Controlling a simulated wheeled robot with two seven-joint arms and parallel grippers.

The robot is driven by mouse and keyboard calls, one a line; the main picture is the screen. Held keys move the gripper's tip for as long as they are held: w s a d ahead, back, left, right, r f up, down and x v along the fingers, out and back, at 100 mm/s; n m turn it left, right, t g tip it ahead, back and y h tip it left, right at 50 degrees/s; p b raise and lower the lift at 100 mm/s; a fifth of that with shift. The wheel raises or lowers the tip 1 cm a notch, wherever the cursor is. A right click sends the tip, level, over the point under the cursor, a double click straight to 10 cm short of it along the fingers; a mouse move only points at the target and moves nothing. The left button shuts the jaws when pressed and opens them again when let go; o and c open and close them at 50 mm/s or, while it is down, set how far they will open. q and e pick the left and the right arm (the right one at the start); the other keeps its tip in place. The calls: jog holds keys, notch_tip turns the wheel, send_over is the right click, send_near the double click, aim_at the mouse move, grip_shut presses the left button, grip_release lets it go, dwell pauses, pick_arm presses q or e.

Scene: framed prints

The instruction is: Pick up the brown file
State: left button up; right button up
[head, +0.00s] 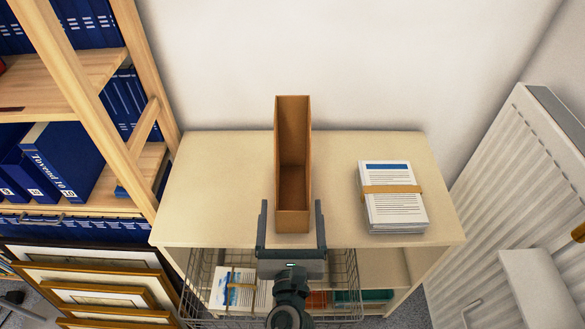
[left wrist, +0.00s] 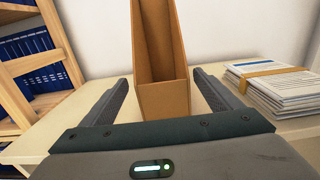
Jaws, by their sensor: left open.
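The brown file (head: 292,222) is a tall, open-topped cardboard holder standing upright on a light wooden cabinet top (head: 225,180). It is empty inside. My left gripper (head: 291,210) is open, with one finger on each side of the file's lower front part. In the left wrist view the file (left wrist: 164,102) stands between the two fingers of the gripper (left wrist: 160,85), with a visible gap on both sides. The file's base is partly hidden by the gripper body in that view. My right gripper is not in either view.
A banded stack of papers (head: 393,197) lies to the right of the file. A wooden shelf with blue binders (head: 65,160) stands at left, above framed prints (head: 95,285). A wire basket (head: 345,285) is below the cabinet top. A white radiator (head: 520,180) is at right.

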pick_arm(q)
jog(key=shift+w, duration=1.05)
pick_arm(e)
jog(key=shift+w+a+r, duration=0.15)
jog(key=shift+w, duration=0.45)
pick_arm(q)
jog(key=shift+w, duration=0.6)
jog(key=w+b, duration=0.1)
jog(key=w, duration=0.2)
jog(key=shift+w+d+r, duration=0.1)
jog(key=shift+w+d, duration=0.05)
jog(key=shift+w, duration=0.4)
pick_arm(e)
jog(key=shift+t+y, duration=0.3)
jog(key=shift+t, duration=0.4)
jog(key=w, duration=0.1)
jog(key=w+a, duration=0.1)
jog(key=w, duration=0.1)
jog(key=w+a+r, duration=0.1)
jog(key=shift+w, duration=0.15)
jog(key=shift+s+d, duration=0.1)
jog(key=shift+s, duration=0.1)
